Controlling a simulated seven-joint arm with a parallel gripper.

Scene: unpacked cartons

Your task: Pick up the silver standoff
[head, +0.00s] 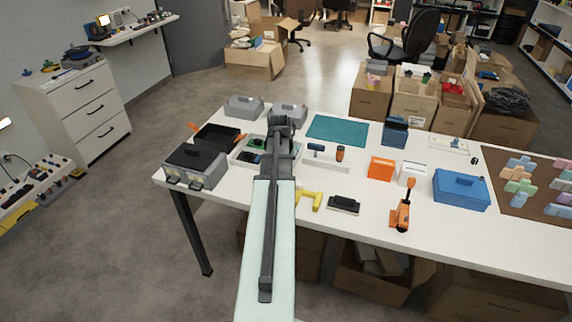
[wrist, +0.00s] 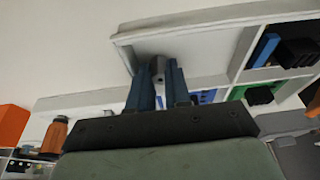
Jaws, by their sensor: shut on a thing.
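The silver standoff (wrist: 158,65) is a small grey cylinder between the blue fingertips of my gripper (wrist: 158,78) in the wrist view. The fingers are shut on it from both sides. They are over an otherwise empty-looking white compartment of the divided tray (wrist: 243,48). I cannot tell whether the standoff touches the compartment floor. In the head view my arm covers the fingertips and the standoff, and part of the tray (head: 237,152) shows to the left of the arm.
The neighbouring compartments hold green, black and blue pieces (wrist: 265,50). In the head view a grey case (head: 195,165) stands left of the tray. A teal mat (head: 337,130), orange bin (head: 380,168) and blue box (head: 461,190) are to the right. Yellow (head: 311,199) and black tools lie near the front edge.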

